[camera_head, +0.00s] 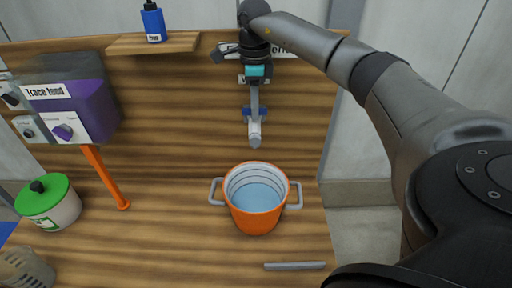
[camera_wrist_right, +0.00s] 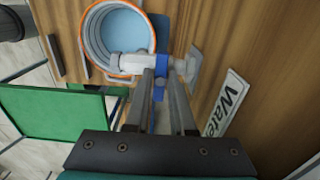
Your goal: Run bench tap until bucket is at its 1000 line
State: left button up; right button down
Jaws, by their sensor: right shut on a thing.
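The orange bucket (camera_head: 255,218) stands upright on the wooden bench, with a grey handle on each side. Light-blue water (camera_head: 257,197) lies inside it, below several dark ring lines on the pale inner wall. I cannot read which ring is the 1000 line. The bench tap (camera_head: 255,133), with a pale spout and blue parts, is on the back board above the bucket. My right gripper (camera_head: 254,106) is shut on the tap's blue handle (camera_wrist_right: 161,66), between its fingers in the right wrist view. No water stream is clearly visible. My left gripper is out of view.
A purple and grey dosing unit (camera_head: 88,110) is on the left of the board, with an orange pipe (camera_head: 106,180) below. A green-lidded pot (camera_head: 50,204) stands at left. A grey bar (camera_head: 295,266) lies in front of the bucket. A blue bottle (camera_head: 154,24) stands on a shelf.

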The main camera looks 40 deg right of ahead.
jog(key=c, duration=0.7)
grip_release()
jog(key=shift+r+p, duration=1)
jog(key=shift+r, duration=6.65)
